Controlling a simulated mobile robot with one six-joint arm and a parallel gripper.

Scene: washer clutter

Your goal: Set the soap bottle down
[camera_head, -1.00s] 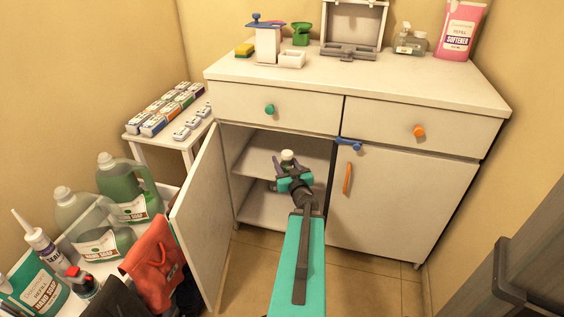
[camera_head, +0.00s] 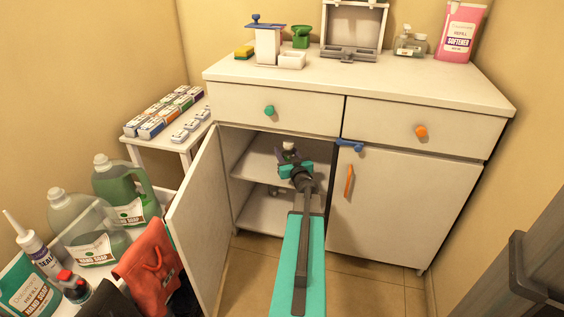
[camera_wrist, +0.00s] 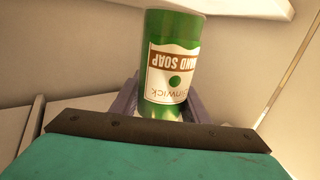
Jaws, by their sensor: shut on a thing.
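The soap bottle (camera_wrist: 172,62) is green with a white and brown hand soap label, and it shows upside down in the wrist view. My gripper (camera_wrist: 168,100) is shut on it, with a purple finger on each side. In the head view my gripper (camera_head: 288,160) is inside the open left compartment of the white cabinet (camera_head: 400,205), at the upper shelf (camera_head: 252,163). Only the bottle's pale cap (camera_head: 288,146) shows clearly there; my arm hides the rest. I cannot tell whether the bottle's base touches the shelf.
The left cabinet door (camera_head: 198,215) stands open beside my arm. The right door is closed, with an orange handle (camera_head: 349,180). A blue latch (camera_head: 350,145) sits near the opening's upper right. The upper shelf's left part is clear.

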